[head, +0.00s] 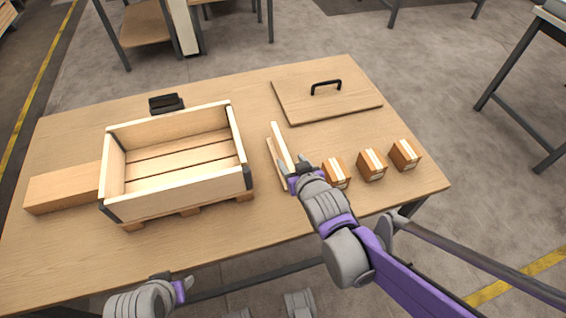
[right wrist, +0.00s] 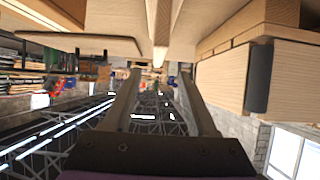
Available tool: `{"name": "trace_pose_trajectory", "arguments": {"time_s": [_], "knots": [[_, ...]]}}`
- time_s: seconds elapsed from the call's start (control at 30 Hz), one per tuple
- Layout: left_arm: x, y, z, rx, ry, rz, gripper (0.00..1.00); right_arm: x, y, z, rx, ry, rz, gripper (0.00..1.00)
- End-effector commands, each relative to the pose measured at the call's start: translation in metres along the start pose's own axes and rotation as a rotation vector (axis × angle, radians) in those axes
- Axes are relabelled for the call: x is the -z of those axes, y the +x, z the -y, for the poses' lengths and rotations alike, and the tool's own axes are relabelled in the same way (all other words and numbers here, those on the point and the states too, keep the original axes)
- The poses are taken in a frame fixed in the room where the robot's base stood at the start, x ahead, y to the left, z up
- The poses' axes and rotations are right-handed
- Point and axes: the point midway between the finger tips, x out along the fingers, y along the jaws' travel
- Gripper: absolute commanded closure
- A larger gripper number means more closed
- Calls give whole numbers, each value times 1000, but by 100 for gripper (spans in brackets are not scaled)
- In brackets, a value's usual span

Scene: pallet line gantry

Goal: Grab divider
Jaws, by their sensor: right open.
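The divider (head: 282,148) is a thin pale wooden panel standing on edge on the table, to the right of the wooden crate (head: 150,203). My right gripper (head: 293,178) is at the near end of the divider. In the right wrist view the fingers of my right gripper (right wrist: 158,75) are apart, and the divider's end (right wrist: 160,35) lies in line with the gap between them. I cannot tell whether they touch it. My left gripper (head: 182,290) is low at the bottom left, away from the divider; its jaws are not clear.
Several small cardboard boxes (head: 372,165) stand in a row just right of my right gripper. A wooden lid (head: 350,103) with a black handle lies behind them. A long wooden block (head: 65,188) and a black item (head: 166,104) lie by the crate. The table's front left is clear.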

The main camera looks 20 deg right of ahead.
Motion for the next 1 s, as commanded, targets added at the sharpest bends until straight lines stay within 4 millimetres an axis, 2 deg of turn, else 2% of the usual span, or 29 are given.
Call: {"name": "trace_pose_trajectory", "arguments": {"time_s": [0.2, 0.47, 0.7, 0.83, 1.0], "knots": [[-5, 15, 0, 0, 0, 6, 51, -2, 37, 0, -1, 0, 1, 43], [-7, 22, 0, 0, 0, 8, 51, -1, 58, -1, -1, -1, 1, 43], [-12, 38, 0, 0, 0, 13, 51, 0, 94, -2, -1, 1, 2, 43], [-13, 40, 0, 0, 0, 14, 51, 1, 103, -2, -1, 1, 1, 43], [-12, 40, 0, 0, 0, 14, 51, 2, 104, -1, -1, 0, 1, 43]]}}
